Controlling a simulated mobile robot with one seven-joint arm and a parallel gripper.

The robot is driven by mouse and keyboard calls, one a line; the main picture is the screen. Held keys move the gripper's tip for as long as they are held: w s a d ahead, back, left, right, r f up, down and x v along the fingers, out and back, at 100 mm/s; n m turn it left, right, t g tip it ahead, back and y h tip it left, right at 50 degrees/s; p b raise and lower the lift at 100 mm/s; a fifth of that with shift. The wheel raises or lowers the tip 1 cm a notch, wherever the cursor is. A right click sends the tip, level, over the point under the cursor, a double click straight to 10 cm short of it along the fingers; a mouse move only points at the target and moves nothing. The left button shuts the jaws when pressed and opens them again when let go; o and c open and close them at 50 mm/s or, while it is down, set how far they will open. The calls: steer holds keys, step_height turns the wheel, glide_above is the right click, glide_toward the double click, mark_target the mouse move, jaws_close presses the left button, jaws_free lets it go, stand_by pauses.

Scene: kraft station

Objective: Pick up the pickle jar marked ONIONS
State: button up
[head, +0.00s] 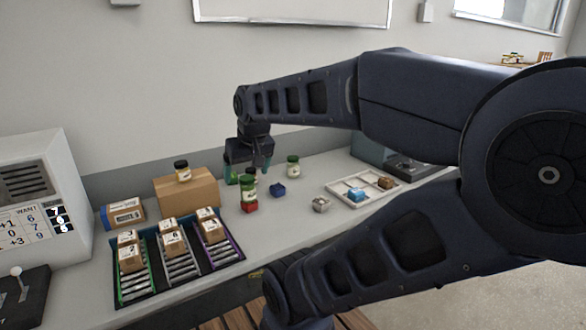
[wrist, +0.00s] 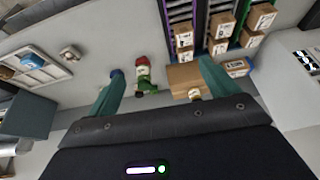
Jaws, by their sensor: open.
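Several small jars with dark contents and pale labels show in the head view; no label is legible, so I cannot tell which reads ONIONS. One jar (head: 182,172) stands on a cardboard box (head: 190,190). Another jar (head: 293,166) stands at the back, right of my gripper. A third jar (head: 248,188) is on or just behind a red block (head: 250,207), with a green-lidded one partly hidden behind it. My gripper (head: 252,168) is open and empty above these jars. In the wrist view its teal fingers (wrist: 162,68) are spread, with green and red items (wrist: 142,70) seen between them.
A rack (head: 180,255) with several small boxes stands front left. A blue item (head: 278,189) and a small grey item (head: 320,204) lie on the counter. A white divided tray (head: 338,186) is at right. A white machine (head: 40,190) stands far left.

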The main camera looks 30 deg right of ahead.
steer(key=w+d+r+m, duration=0.1)
steer(key=w+d, duration=0.2)
steer(key=w, duration=0.4)
steer(key=w+d+r+m, duration=0.1)
steer(key=w+d, duration=0.2)
steer(key=w, duration=0.3)
steer(key=m+g+h, duration=0.1)
steer(key=m+h, duration=0.2)
steer(key=m, duration=0.3)
glide_above(294, 158)
steer(key=s+a, duration=0.2)
steer(key=f, duration=2)
steer(key=shift+w+d+f, duration=0.1)
steer(key=shift+w+f, duration=0.1)
steer(key=shift+f, duration=0.15)
steer(key=x, duration=0.4)
steer(key=shift+f, duration=0.15)
steer(key=shift+a+x, duration=0.2)
steer(key=shift+x, duration=2.9)
steer(key=c, duration=1.4)
